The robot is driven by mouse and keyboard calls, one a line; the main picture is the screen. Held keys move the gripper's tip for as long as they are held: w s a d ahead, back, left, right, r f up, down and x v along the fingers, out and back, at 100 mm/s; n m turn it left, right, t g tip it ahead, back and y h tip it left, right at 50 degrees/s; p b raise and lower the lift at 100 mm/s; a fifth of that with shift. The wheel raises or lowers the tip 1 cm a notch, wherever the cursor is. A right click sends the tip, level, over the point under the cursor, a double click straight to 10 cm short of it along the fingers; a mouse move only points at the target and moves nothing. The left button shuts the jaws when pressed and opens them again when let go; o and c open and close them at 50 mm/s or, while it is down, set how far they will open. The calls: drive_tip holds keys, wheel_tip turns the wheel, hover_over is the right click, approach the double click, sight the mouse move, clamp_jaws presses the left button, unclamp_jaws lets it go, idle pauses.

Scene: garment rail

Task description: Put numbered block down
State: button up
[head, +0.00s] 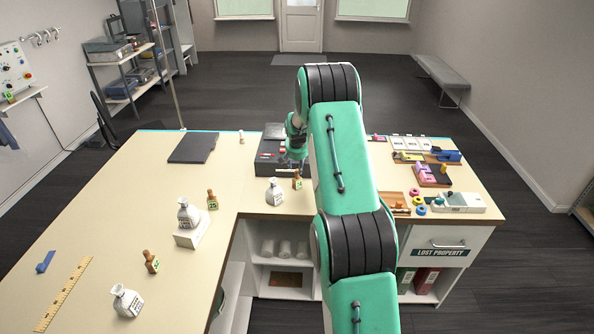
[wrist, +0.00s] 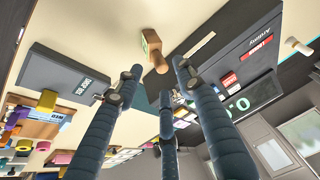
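A wooden numbered block (head: 297,180) with a knob-like handle and a green label stands upright on the counter, beside the dark machine; its number is too small to read. In the wrist view the block (wrist: 152,45) has its handle end pointing between my fingertips, with gaps visible around it. My gripper (wrist: 160,75) has its three fingers spread and looks open. In the head view my gripper (head: 297,140) is partly hidden by my arm, above the machine's right side. Another numbered block (head: 212,200), marked 25, and a third block (head: 150,262) stand further left.
A dark machine (head: 268,158) with a display stands behind the block. A grey flat pad (head: 193,148) lies back left. Trays and coloured parts crowd the right; the left-middle counter is mostly clear.

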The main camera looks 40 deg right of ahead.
drive_tip(key=v, duration=0.6)
drive_tip(key=shift+r, duration=0.35)
drive_tip(key=shift+s+a, duration=0.1)
drive_tip(key=shift+s, duration=0.05)
drive_tip(key=shift+r, duration=0.1)
